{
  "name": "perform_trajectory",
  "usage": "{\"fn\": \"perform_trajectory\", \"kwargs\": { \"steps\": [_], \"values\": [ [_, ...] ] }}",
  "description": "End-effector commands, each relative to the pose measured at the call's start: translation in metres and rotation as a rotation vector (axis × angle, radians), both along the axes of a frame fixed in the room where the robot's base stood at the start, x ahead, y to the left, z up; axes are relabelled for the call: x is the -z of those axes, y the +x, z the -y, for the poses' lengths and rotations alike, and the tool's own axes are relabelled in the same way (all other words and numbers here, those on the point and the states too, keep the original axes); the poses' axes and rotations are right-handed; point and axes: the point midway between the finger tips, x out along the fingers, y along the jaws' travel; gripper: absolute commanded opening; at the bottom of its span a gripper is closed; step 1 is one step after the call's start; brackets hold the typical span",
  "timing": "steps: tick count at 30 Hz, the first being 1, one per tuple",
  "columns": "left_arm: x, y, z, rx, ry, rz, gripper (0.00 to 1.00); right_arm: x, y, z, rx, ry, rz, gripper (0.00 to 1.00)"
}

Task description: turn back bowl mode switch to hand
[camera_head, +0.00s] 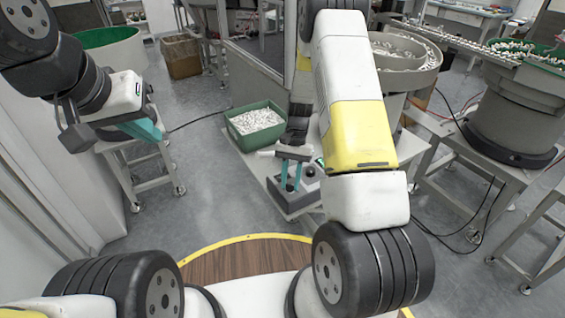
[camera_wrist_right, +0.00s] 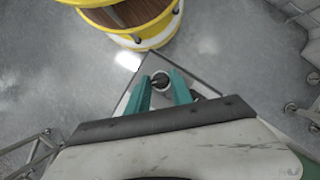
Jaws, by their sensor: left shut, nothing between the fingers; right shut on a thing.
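A grey control box (camera_head: 309,190) with dark round knobs sits on a low white table in the head view. My right gripper (camera_head: 290,186) reaches down onto it from above, teal fingers pointing down. In the right wrist view, a dark round switch knob (camera_wrist_right: 160,80) with a light ring sits between the fingertips of the right gripper (camera_wrist_right: 166,88), which is shut on it. The lettering and the knob's exact setting are too small to read. My left gripper (camera_head: 148,131) is shut and empty at the left, well away from the box.
A green bin (camera_head: 255,122) of small white parts stands on the table just behind the box. A round feeder bowl (camera_head: 410,72) stands behind to the right, another (camera_head: 515,105) further right. A cardboard box (camera_head: 182,55) is at the back left.

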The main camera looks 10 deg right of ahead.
Motion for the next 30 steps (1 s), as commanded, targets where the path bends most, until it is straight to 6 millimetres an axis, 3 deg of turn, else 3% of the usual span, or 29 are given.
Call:
{"fn": "perform_trajectory", "kwargs": {
  "steps": [8, 9, 12, 23, 30],
  "values": [
    [0.0, 0.0, 0.0, 0.0, 0.0, 0.0, 0.0, 0.0, 0.001, 0.0, 0.004, -0.001, 0.003, 0.0],
    [0.0, 0.0, 0.0, 0.0, 0.0, 0.0, 0.0, 0.0, 0.001, 0.0, 0.004, -0.001, 0.003, 0.31],
    [0.0, 0.0, 0.0, 0.0, 0.0, 0.0, 0.0, 0.0, 0.001, 0.0, 0.003, 0.0, 0.002, 0.49],
    [0.0, 0.0, 0.0, 0.0, 0.0, 0.0, 0.0, -0.003, 0.002, 0.001, 0.001, 0.0, 0.001, 0.49],
    [0.0, 0.0, 0.0, 0.0, 0.0, 0.0, 0.0, -0.037, 0.015, 0.006, 0.002, 0.0, 0.005, 0.49]
  ]
}}
